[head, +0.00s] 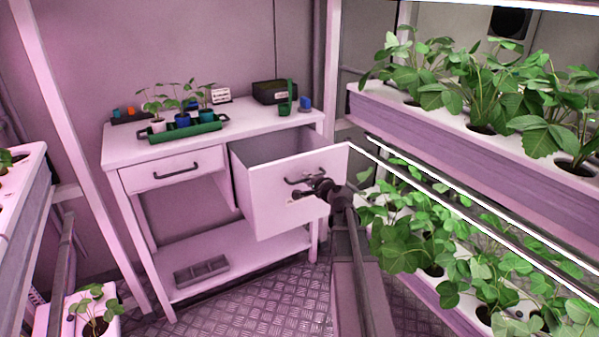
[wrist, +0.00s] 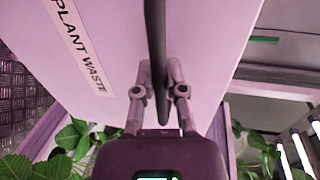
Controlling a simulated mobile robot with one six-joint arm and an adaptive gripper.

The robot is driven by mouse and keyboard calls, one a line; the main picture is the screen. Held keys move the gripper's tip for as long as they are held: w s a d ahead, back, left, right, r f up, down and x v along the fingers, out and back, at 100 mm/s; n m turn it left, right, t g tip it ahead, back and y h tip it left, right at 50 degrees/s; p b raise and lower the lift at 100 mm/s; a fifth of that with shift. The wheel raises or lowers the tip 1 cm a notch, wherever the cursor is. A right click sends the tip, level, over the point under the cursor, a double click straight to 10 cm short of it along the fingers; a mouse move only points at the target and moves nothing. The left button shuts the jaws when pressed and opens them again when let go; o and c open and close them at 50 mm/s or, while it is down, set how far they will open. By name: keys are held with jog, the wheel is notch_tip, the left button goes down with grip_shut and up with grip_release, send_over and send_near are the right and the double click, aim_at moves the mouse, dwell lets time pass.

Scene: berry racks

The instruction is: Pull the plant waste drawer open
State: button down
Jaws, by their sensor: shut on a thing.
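The plant waste drawer (head: 272,205) is pulled well out from the right side of the white workbench, and its open inside shows from above. Its label (wrist: 79,38) reading "PLANT WASTE" shows on the drawer front in the wrist view. My gripper (head: 311,187) is at the drawer front, shut on the dark bar handle (head: 300,180). In the wrist view the two fingers of my gripper (wrist: 160,84) lie on either side of the handle (wrist: 155,40). Part of the handle is hidden behind my gripper in the head view.
The workbench (head: 265,128) carries a green tray (head: 185,134) of seedlings and a black box (head: 275,92). A second drawer (head: 172,170) on the left is shut. Plant racks (head: 460,165) stand close on the right. Metal floor (head: 275,295) is clear before the bench.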

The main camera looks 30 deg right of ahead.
jog(key=shift+s, duration=0.5)
jog(key=c, duration=0.7)
grip_release()
jog(key=shift+s, duration=0.1)
